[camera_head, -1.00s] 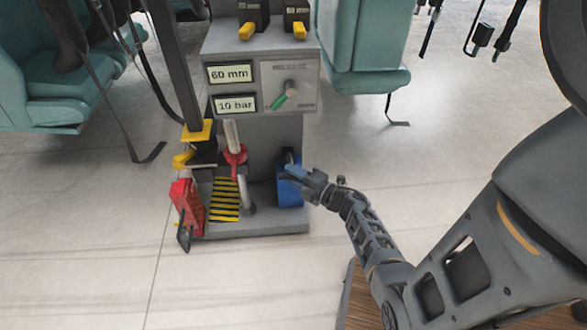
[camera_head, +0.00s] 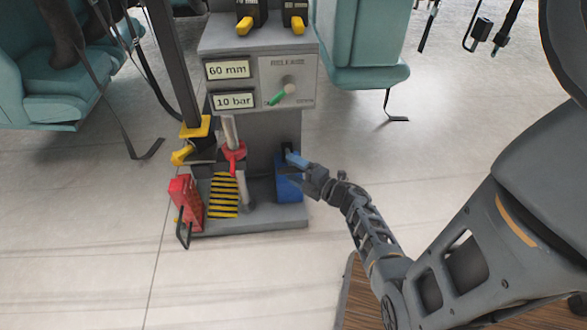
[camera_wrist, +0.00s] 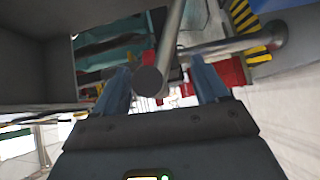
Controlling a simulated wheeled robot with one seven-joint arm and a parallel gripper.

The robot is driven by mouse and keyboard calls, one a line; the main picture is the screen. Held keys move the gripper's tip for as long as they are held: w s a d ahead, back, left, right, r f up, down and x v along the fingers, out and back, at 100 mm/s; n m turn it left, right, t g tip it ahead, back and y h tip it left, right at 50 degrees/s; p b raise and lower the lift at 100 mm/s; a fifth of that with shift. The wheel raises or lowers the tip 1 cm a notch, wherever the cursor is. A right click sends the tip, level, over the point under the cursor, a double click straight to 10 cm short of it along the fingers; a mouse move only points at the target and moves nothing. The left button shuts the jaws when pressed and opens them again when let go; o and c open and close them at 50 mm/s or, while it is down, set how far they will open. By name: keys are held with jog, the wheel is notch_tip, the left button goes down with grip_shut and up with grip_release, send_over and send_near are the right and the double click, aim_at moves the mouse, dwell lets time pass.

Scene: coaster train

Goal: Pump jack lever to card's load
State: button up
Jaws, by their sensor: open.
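A grey stand carries two pale plates, reading "60 mm" (camera_head: 228,69) and "10 bar" (camera_head: 234,101). Beside them is a panel marked RELEASE with a green-handled knob (camera_head: 283,94). A blue box (camera_head: 289,188), apparently the jack pump, stands at the base's right. My gripper (camera_head: 297,162) is at the top of that box and partly covers it. In the wrist view my gripper (camera_wrist: 160,88) is open, and the round end of a grey rod (camera_wrist: 150,80), likely the jack lever, shows between its fingers. I cannot tell whether they touch.
A steel post with a red collar (camera_head: 234,156), a yellow-black striped plate (camera_head: 224,196) and a red block (camera_head: 186,202) are left of the blue box. Teal seats (camera_head: 368,50) stand behind, with straps hanging.

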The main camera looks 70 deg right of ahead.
jog(key=p+v, duration=0.1)
jog(key=v, duration=0.6)
jog(key=shift+p, duration=0.3)
jog(key=shift+s, duration=0.15)
jog(key=shift+c, duration=0.2)
